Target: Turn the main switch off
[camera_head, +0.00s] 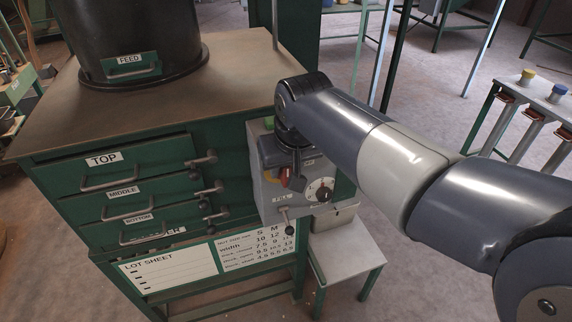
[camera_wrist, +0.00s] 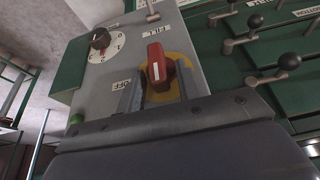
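The main switch is a red handle (camera_wrist: 158,66) on a round yellow plate (camera_wrist: 182,68), with a white stripe along the handle. It stands upright in the wrist view. An OFF label (camera_wrist: 122,83) is beside it at lower left. My gripper (camera_wrist: 160,86) is open, with one finger on each side of the handle and visible gaps; I see no clear contact. In the head view my wrist covers much of the grey control box (camera_head: 265,190), and only a bit of the red handle (camera_head: 284,181) and yellow plate (camera_head: 297,182) shows.
A black knob on a white dial (camera_head: 320,190) and a FILL lever (camera_head: 285,214) are close to the switch. Levers with black knobs (camera_head: 214,188) stick out of the green drawer cabinet (camera_head: 110,205). A black FEED hopper (camera_head: 130,45) stands on top. A small table (camera_head: 345,255) is below the box.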

